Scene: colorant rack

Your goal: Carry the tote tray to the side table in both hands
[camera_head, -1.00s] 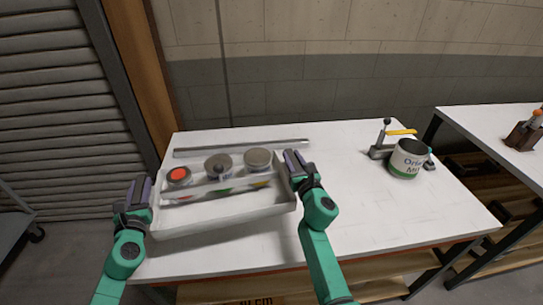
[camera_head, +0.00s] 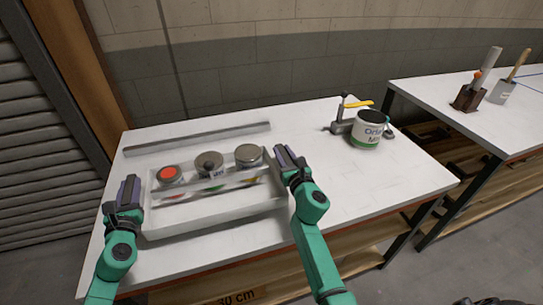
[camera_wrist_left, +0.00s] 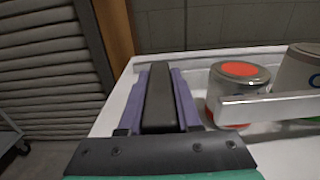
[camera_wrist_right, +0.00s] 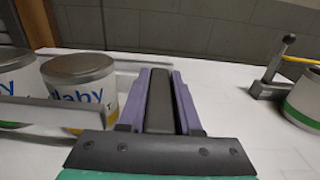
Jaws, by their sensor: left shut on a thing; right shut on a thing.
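The white tote tray (camera_head: 215,214) is above or on the near left part of the white table; I cannot tell if it touches the top. It holds a red-topped can (camera_head: 170,174) and two grey-lidded cans (camera_head: 209,164) (camera_head: 248,154), with a bar across its middle. My left gripper (camera_head: 128,192) is shut on the tray's left end. My right gripper (camera_head: 287,160) is shut on the tray's right end. In both wrist views the jaws (camera_wrist_left: 160,98) (camera_wrist_right: 160,100) are beside the cans, and the gripped edges are mostly hidden.
A flat grey rail (camera_head: 200,137) lies along the table's back. A clamp-like stand (camera_head: 342,122) and a white-and-green can (camera_head: 366,133) are at the back right. A second white table (camera_head: 450,112) at right carries tool holders (camera_head: 468,98).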

